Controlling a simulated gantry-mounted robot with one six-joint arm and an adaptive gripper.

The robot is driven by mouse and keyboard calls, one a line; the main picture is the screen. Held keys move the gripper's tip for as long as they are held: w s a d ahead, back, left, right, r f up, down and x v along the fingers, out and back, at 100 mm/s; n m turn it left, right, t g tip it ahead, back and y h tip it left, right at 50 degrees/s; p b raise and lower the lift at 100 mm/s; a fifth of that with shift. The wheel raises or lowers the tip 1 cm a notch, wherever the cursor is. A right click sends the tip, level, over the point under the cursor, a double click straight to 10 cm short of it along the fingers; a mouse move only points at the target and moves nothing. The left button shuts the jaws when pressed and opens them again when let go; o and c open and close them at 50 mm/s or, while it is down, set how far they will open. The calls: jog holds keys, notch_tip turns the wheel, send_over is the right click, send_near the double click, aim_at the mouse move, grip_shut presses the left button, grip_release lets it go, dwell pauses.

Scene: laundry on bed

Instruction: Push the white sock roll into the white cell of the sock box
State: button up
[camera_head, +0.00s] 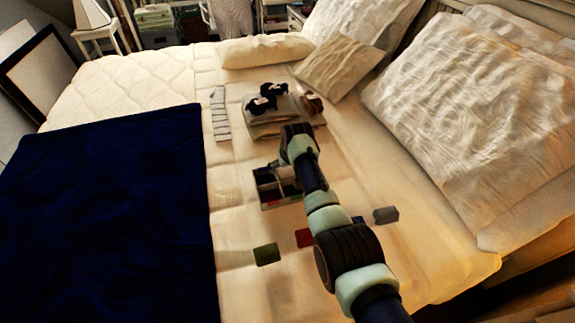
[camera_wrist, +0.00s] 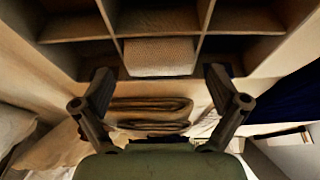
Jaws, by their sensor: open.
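The sock box (camera_head: 282,203) is a divided open box on the bed, partly hidden by my arm in the head view. Its cells and dividers (camera_wrist: 203,18) fill the top of the wrist view. A pale, textured block that looks like the white sock roll (camera_wrist: 160,57) lies at the middle cell on the near side; how deep it sits I cannot tell. My gripper (camera_wrist: 160,76) is open, with one finger on each side of the roll and gaps between. In the head view my arm hides the fingers and the roll.
Green (camera_head: 267,254), red (camera_head: 304,237) and grey (camera_head: 385,215) rolls lie on the sheet, with a blue one (camera_head: 358,220) partly behind my arm. Folded towels (camera_head: 270,125) with dark items on top lie beyond the box. A navy blanket (camera_head: 110,215) covers the left side.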

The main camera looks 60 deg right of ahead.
jog(key=v, duration=1.2)
jog(key=shift+w+d, duration=0.1)
dwell(0.4)
jog(key=w+a+n+t+p, duration=0.15)
jog(key=w+a, duration=0.35)
jog(key=a, duration=0.6)
jog(key=w+a+n+t+p, duration=0.1)
jog(key=w+a+n+t, duration=0.3)
jog(key=a, duration=0.7)
jog(key=s+a+r+n+t+y+p, duration=0.1)
jog(key=s+a+r, duration=0.2)
jog(key=a, duration=0.6)
jog(key=s+a+r+n+t+y, duration=0.1)
jog(key=s+a+r, duration=0.15)
jog(key=a, duration=0.65)
jog(key=s+a+r+n+t+y+p, duration=0.1)
jog(key=s+a+r+n+t, duration=0.15)
jog(key=a, duration=0.65)
notch_tip(320, 180, up, 39)
jog(key=p, duration=3.8)
jog(key=shift+s+a+m, duration=0.3)
jog(key=shift+s+a, duration=0.1)
jog(key=shift+a, duration=0.05)
